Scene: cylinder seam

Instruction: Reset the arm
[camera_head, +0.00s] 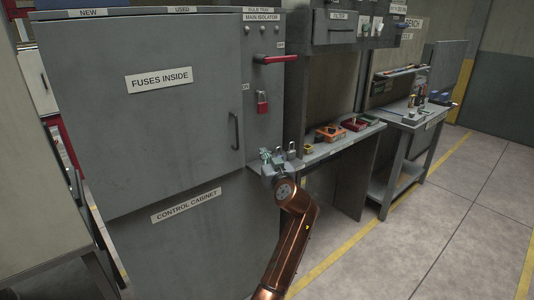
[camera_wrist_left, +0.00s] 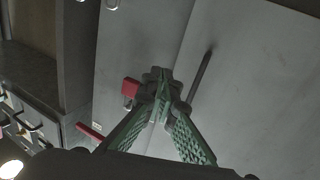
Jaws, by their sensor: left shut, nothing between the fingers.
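My left arm (camera_head: 292,230), copper coloured, rises from the bottom of the head view, bent at the wrist. My left gripper (camera_head: 266,154) is in front of the lower right part of the grey control cabinet, below the red padlock (camera_head: 262,102). In the wrist view its green-padded fingers (camera_wrist_left: 159,76) converge and meet at the tips, with nothing between them. The cabinet's dark door handle (camera_wrist_left: 201,74) appears just right of the tips and the red padlock (camera_wrist_left: 130,88) just left. I cannot tell the gap to the cabinet. My right gripper is not in view.
The grey control cabinet (camera_head: 120,120) has a closed door marked "FUSES INSIDE" and a red isolator lever (camera_head: 275,59). A bench (camera_head: 335,147) with small tools and parts adjoins it on the right. Open floor (camera_head: 430,230) lies at the lower right.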

